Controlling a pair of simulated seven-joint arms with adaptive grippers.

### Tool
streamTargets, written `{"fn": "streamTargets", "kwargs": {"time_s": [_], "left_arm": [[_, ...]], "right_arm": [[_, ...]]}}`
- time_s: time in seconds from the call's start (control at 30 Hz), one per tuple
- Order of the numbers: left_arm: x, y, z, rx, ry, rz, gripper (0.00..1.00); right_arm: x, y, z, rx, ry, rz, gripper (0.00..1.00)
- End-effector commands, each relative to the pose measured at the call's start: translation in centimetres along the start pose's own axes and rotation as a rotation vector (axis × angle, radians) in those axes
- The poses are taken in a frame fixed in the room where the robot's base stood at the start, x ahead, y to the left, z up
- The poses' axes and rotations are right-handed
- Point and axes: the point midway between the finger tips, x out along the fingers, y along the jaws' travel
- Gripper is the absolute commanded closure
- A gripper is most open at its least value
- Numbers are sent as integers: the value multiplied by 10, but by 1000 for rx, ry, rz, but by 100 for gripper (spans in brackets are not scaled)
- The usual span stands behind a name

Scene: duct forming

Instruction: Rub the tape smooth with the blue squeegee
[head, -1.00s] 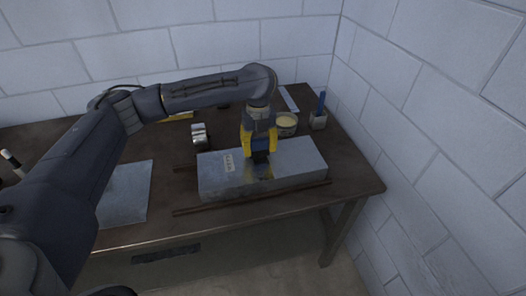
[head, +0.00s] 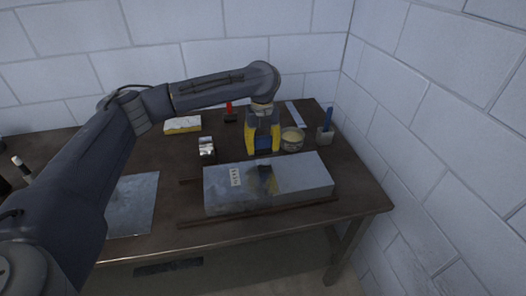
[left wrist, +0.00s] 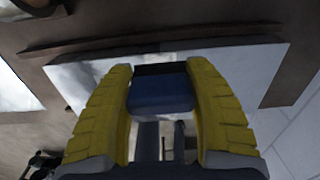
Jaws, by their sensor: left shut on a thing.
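The blue squeegee (head: 264,143) is between the yellow fingers of my left gripper (head: 263,148), which is shut on it. In the head view it appears over the back edge of the metal duct (head: 305,183); I cannot tell the exact gap. In the left wrist view the blue squeegee body (left wrist: 160,95) with its dark edge lies between both fingertips (left wrist: 163,85), in front of the pale duct top (left wrist: 245,65). A dark patch shows mid-duct, perhaps a reflection, and I cannot make out the tape's outline. My right gripper is not in view.
The duct lies between dark rails (head: 260,214) on the brown table. A silver roll (head: 207,147), a tub (head: 292,138) and a grey holder with a blue handle (head: 326,130) stand behind it. A metal sheet (head: 135,205) lies left. A block wall closes the right.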

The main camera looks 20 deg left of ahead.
Motion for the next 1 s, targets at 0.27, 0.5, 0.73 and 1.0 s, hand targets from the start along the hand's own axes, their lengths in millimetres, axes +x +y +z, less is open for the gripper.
{"fn": "streamTargets", "kwargs": {"time_s": [0.27,0.5,0.73,1.0], "left_arm": [[-21,-1,1,2,-2,-2,79],[-38,-2,1,2,-3,-2,79],[-51,-2,0,3,-2,-1,79],[-53,-2,0,3,-2,-1,79]], "right_arm": [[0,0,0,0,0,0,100],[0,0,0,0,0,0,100],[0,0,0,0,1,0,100],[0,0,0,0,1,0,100]]}}
